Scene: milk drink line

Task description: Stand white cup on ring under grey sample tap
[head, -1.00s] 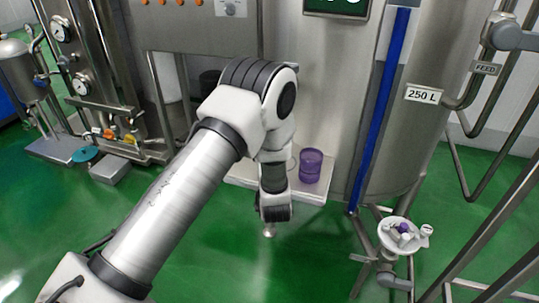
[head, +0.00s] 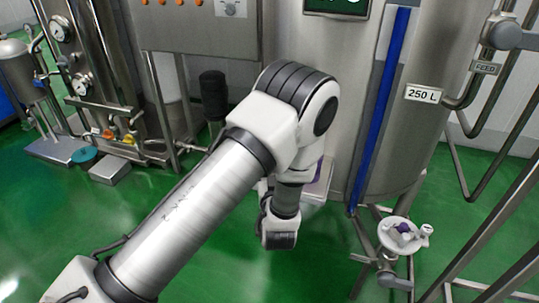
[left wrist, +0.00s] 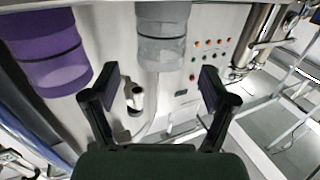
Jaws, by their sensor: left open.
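In the left wrist view, a whitish, translucent cup (left wrist: 162,38) with a dark band is at the top middle, beyond and between my fingers. My left gripper (left wrist: 158,80) is open, with nothing between its fingers. A purple cup (left wrist: 48,58) with a dark band is to its left. A small pale fitting with a dark end (left wrist: 134,98) shows between the fingers; I cannot tell whether it is the grey tap. In the head view my left arm hides the gripper and most of the shelf. I cannot make out the ring. My right gripper is not in view.
The shelf edge (head: 317,188) shows beside my left arm, below the steel tank (head: 400,140). A round white dish with small fittings (head: 383,232) stands on a pipe stand at the right. A black cylinder (head: 213,95) stands behind my arm. Green floor in front is open.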

